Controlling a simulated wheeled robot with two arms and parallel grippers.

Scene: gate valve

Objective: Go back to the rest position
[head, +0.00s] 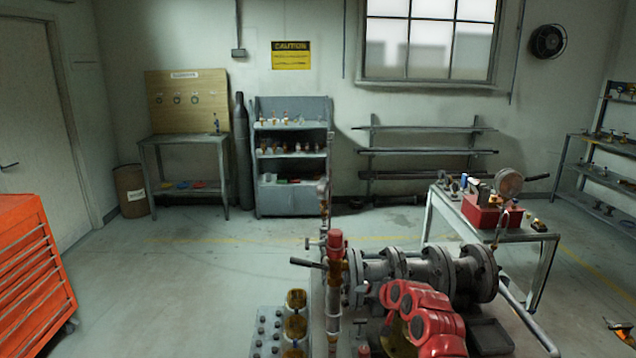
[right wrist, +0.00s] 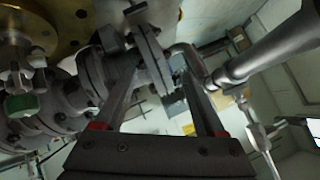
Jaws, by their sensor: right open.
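My right gripper (head: 618,326) shows only in part at the lower right edge of the head view, right of the pipework and clear of the bench. In the right wrist view its two fingers (right wrist: 160,85) are spread, with nothing held between them. Grey flanged pipework (head: 425,270) lies in the middle foreground; flanges (right wrist: 95,75) also show beyond and left of the fingers in the wrist view. Whether they touch the fingers cannot be told. My left gripper is not in view.
A red-topped valve (head: 337,248) stands left of the flanges, with large red rounded parts (head: 425,320) in front. A table with a red toolbox (head: 485,211) stands behind right. An orange tool cabinet (head: 32,275) is at left. The left floor (head: 170,285) is open.

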